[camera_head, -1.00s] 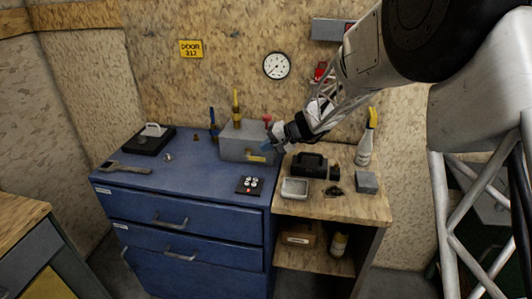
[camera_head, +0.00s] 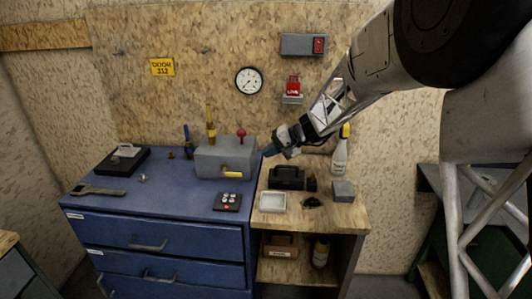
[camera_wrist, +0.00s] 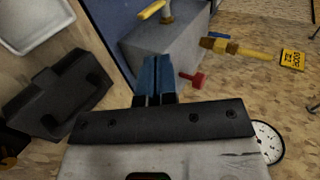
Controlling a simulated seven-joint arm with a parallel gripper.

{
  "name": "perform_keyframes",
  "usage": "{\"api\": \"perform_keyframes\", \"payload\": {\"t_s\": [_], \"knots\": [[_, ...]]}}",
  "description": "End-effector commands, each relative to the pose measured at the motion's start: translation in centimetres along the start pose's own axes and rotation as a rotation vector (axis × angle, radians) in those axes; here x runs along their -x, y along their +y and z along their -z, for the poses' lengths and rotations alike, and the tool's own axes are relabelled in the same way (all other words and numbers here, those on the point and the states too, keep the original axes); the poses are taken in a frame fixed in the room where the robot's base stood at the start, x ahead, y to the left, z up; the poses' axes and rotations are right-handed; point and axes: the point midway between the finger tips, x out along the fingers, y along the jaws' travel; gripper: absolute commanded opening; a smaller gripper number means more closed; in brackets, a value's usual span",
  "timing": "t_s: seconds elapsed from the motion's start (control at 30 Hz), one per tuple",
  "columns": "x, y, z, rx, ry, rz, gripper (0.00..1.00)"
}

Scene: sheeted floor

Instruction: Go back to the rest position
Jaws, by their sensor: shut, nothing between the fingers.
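My gripper (camera_head: 270,151) is shut and empty, its blue fingers together. In the head view it hangs in the air by the right end of a grey box (camera_head: 226,160), above the seam between the blue cabinet and the wooden bench. In the wrist view the closed blue fingers (camera_wrist: 156,78) point toward the grey box (camera_wrist: 180,45). I cannot tell whether they touch it. The box carries a yellow lever (camera_head: 225,170), a red knob (camera_head: 242,133) and a yellow-handled upright part (camera_head: 210,122).
The blue cabinet (camera_head: 150,205) holds a black pad, a wrench and a button panel (camera_head: 227,201). The wooden bench (camera_head: 330,216) holds a black case (camera_head: 287,178), a white tray (camera_head: 273,201), a grey block (camera_head: 343,191) and a spray bottle (camera_head: 340,155). A gauge (camera_head: 249,81) hangs on the wall.

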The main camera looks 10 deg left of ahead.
Motion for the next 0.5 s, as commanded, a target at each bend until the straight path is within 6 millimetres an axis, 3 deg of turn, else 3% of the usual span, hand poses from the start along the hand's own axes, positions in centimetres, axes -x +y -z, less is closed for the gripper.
{"api": "perform_keyframes", "payload": {"t_s": [0.33,0.5], "knots": [[0.2,-0.1,-0.2,0.001,0.0,-0.006,0.0],[1.6,-0.4,-1.7,0.006,-0.001,-0.037,0.0]]}}
